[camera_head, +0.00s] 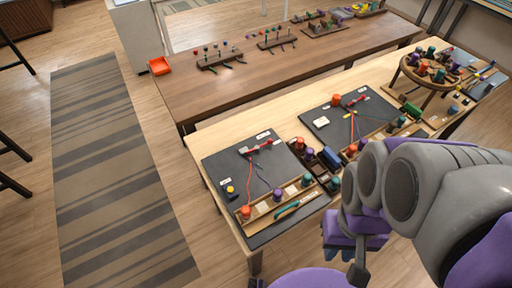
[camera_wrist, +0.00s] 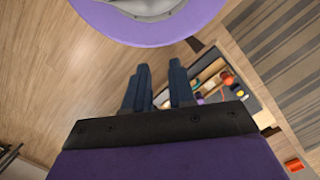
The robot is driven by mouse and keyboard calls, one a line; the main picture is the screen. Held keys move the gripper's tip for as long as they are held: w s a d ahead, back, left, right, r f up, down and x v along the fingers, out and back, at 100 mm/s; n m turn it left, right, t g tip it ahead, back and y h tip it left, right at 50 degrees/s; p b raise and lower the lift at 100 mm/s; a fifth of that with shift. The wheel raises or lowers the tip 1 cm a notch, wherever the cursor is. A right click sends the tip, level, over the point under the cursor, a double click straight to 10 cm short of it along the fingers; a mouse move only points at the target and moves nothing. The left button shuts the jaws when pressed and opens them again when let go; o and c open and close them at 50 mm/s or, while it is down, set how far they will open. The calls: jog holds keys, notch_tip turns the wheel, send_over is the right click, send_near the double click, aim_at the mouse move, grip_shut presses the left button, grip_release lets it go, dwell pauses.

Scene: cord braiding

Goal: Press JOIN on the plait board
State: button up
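Two dark plait boards lie on the near table, a left board (camera_head: 224,163) and a middle board (camera_head: 318,135). Each carries a red clamp at its top with coloured cords running down, and spools along its front edge. The left board has a small yellow-and-blue piece (camera_head: 230,189) beside a white label. No lettering is readable, so I cannot tell which part is JOIN. My gripper is at the front edge of the table, low and right of the left board. In the wrist view its two dark blue fingers (camera_wrist: 160,85) stand apart with nothing between them.
A round wooden stand (camera_head: 409,72) with several spools is at the right. A brown table (camera_head: 185,99) behind holds peg racks and an orange tray (camera_head: 159,67). A striped rug (camera_head: 105,170) lies on the open floor at left. My arm covers the lower right.

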grip_shut()
dwell(1.1)
